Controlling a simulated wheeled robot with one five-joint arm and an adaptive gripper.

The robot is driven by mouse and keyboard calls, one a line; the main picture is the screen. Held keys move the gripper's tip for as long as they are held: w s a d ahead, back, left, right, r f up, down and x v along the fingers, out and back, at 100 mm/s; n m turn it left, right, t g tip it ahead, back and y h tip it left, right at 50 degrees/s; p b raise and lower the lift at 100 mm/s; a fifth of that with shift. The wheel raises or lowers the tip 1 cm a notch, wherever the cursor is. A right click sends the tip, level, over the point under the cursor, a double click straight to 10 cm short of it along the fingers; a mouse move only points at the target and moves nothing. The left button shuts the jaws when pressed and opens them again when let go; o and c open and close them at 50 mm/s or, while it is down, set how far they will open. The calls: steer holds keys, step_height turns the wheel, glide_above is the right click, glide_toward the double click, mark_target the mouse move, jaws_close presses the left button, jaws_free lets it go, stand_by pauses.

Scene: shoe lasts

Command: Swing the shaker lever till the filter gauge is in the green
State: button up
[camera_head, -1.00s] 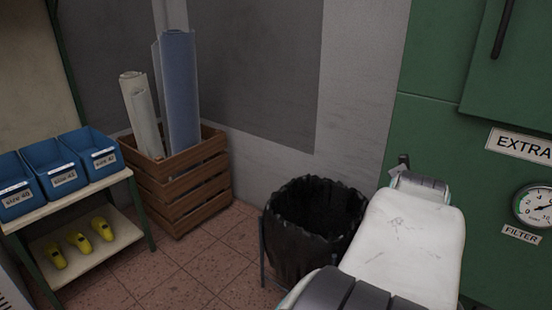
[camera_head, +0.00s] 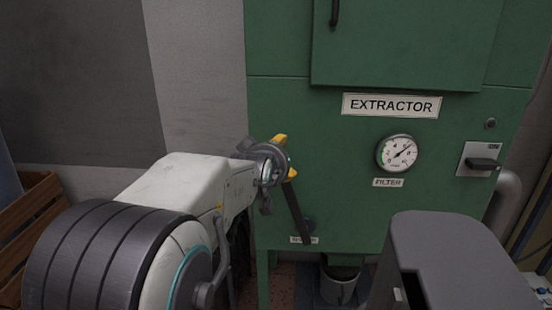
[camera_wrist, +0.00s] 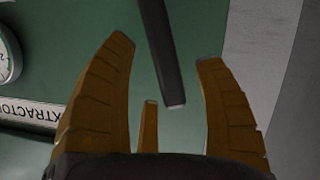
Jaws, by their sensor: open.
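The shaker lever (camera_head: 296,207) is a dark bar on the green extractor's front, leaning up and left from its low pivot. My gripper (camera_head: 287,158) is open at its upper end, with yellow fingers. In the wrist view the lever (camera_wrist: 160,55) runs between the open fingers of my gripper (camera_wrist: 166,48), its end free; I see no finger closed on it. The filter gauge (camera_head: 398,153) is a round white dial. Its needle points up and right, away from the green band at the dial's left. The gauge's edge (camera_wrist: 8,55) also shows in the wrist view.
The extractor cabinet (camera_head: 350,210) carries an EXTRACTOR sign (camera_head: 391,105) and a switch (camera_head: 482,163) at right. A bucket (camera_head: 339,286) stands beneath it. A wooden crate (camera_head: 28,225) is at far left. A grey wall (camera_head: 195,80) lies left of the cabinet.

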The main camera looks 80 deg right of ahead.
steer(key=shift+x, duration=1.45)
steer(key=shift+c, duration=0.2)
